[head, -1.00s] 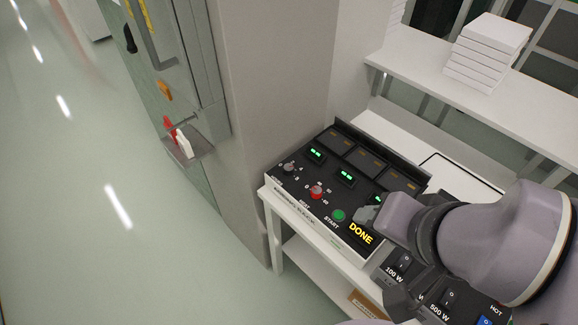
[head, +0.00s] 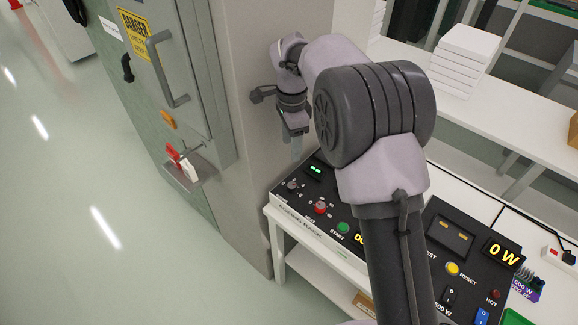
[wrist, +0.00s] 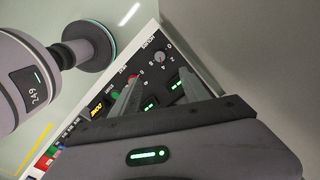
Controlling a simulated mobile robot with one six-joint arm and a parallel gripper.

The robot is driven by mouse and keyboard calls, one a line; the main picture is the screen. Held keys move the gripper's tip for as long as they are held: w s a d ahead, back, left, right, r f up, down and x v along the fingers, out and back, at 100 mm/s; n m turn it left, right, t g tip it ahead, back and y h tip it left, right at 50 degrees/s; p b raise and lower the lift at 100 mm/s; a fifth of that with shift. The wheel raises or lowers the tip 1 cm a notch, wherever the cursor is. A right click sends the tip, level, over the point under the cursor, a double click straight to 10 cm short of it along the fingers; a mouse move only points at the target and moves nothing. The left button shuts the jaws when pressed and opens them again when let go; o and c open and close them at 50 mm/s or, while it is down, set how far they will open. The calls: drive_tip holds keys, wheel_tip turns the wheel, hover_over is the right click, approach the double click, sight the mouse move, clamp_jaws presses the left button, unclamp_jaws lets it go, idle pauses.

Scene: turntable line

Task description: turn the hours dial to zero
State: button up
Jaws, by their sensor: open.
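The hours dial (head: 292,185) is a small grey knob at the left end of the black control panel (head: 276,198) in the head view. In the wrist view the same dial (wrist: 160,57) shows beside the printed word HOURS, just beyond my fingertips. My gripper (head: 296,148) points down above the panel's left end, apart from the dial. In the wrist view my gripper (wrist: 158,84) is open, with two grey fingers spread and nothing between them. The dial's exact setting is too small to read.
A red-capped dial (head: 320,207) and a green START button (head: 343,228) sit right of the hours dial. A grey pillar (head: 250,130) stands close to my gripper. A cabinet with a handle (head: 166,70) is at left. My arm hides part of the panel.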

sight(292, 185)
wheel_tip(292, 185, down, 17)
drive_tip(key=b, duration=0.5)
drive_tip(key=shift+d, duration=0.15)
drive_tip(key=shift+c, duration=0.2)
clamp_jaws()
drive_tip(key=shift+r, duration=0.1)
